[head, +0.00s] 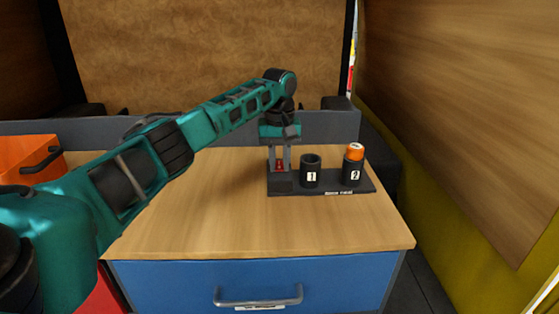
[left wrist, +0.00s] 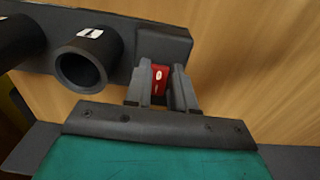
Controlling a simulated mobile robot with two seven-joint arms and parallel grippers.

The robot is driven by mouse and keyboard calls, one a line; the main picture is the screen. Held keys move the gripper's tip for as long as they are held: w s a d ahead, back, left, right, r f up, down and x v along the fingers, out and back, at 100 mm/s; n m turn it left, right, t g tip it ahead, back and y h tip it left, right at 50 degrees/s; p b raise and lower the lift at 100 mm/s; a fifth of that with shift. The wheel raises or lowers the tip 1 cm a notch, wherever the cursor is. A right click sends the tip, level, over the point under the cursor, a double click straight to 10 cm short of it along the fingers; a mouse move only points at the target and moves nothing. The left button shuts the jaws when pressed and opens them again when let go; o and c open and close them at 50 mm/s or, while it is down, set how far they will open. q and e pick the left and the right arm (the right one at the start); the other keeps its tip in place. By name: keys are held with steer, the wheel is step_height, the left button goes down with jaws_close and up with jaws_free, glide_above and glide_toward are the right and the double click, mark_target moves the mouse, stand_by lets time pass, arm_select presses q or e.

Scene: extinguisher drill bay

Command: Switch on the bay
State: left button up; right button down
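A red switch (head: 280,165) with a small white mark stands at the left end of a black panel (head: 330,187). In the left wrist view the red switch (left wrist: 158,80) shows between my two fingers. My left gripper (head: 280,162) points down over the panel's left end. In the left wrist view the fingers (left wrist: 160,84) sit close on either side of the switch and look shut on it. Its lower part is partly hidden by the fingers. My right gripper is not in view.
A black tube marked 1 (head: 311,174) stands beside the switch and looks empty. Tube 2 (head: 352,174) holds an orange cylinder (head: 355,151). The wooden tabletop (head: 200,215) is clear at front; an orange box (head: 28,155) is at left. A wooden wall (head: 480,100) rises at right.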

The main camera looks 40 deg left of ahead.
arm_select(q)
jaws_close()
steer(key=shift+w+a+r, duration=0.1)
steer(key=shift+r, duration=0.05)
steer(key=shift+w+r, duration=0.1)
steer(key=shift+a+g+h, duration=0.1)
steer(key=shift+g+h, duration=0.2)
steer(key=shift+g, duration=0.1)
steer(key=o, duration=0.5)
jaws_free()
